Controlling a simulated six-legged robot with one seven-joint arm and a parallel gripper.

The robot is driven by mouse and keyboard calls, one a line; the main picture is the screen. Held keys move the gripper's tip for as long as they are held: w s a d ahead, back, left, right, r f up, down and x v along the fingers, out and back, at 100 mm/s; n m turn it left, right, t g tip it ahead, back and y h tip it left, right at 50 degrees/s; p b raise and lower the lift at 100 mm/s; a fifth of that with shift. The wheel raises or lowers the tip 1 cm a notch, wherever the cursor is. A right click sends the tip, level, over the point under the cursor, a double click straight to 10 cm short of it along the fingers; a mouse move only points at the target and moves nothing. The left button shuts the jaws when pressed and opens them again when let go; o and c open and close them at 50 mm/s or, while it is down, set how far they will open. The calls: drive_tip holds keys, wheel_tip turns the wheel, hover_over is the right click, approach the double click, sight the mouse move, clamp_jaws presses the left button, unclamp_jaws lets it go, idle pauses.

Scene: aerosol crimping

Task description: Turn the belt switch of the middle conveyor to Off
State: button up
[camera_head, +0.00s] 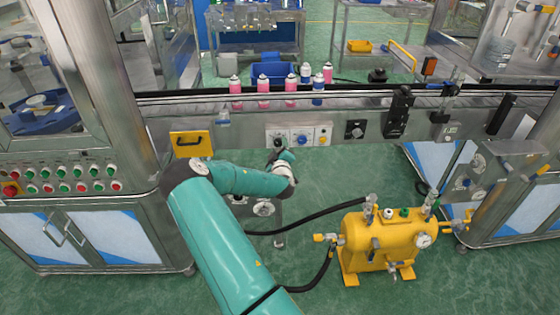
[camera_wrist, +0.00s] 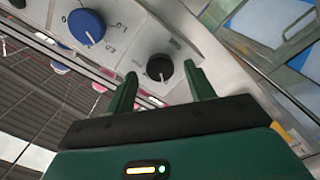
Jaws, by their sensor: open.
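The middle conveyor (camera_head: 225,108) carries a small control panel on its front side. A black rotary knob (camera_wrist: 159,67), which appears to be the belt switch, sits on a pale plate; its small print is unreadable. A pale mark shows on its lower part in the wrist view. My gripper (camera_wrist: 160,72) is open, with one green finger on each side of the knob. I cannot tell whether the fingers touch it. A blue dial (camera_wrist: 87,26) with numbers sits beside it, also seen in the head view (camera_head: 302,139).
A yellow tank (camera_head: 375,243) with black hoses stands on the floor right of my arm.

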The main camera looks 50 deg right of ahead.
drive_tip(key=v, duration=1.2)
drive_tip(key=shift+s+a, duration=0.15)
